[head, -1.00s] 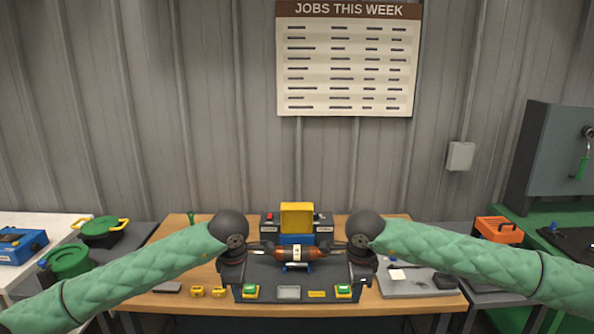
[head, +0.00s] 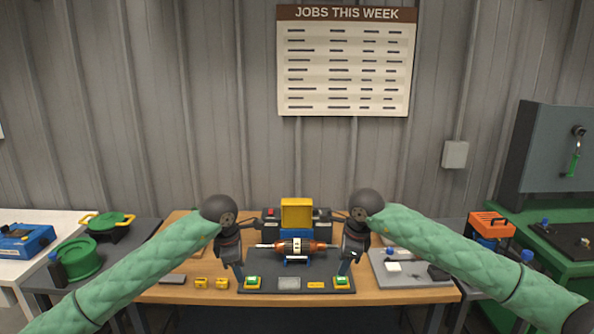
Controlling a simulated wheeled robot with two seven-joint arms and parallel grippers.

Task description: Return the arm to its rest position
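The rotor (head: 318,246), orange-brown with a pale band and a metal shaft, lies level across a blue stand (head: 296,261) on the dark base plate (head: 270,272). My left gripper (head: 239,274) points down at the plate's left edge, left of the rotor's shaft end. My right gripper (head: 346,271) points down at the plate's right side, just right of the rotor. Both look apart from the rotor. Their fingers are dark and too small to show whether they are open. My two green-sleeved arms reach in from both sides.
A yellow block (head: 296,213) stands behind the rotor. Green buttons (head: 252,282) sit at the plate's front corners. Small yellow pieces (head: 201,283) lie left, and a grey tray (head: 412,275) lies right.

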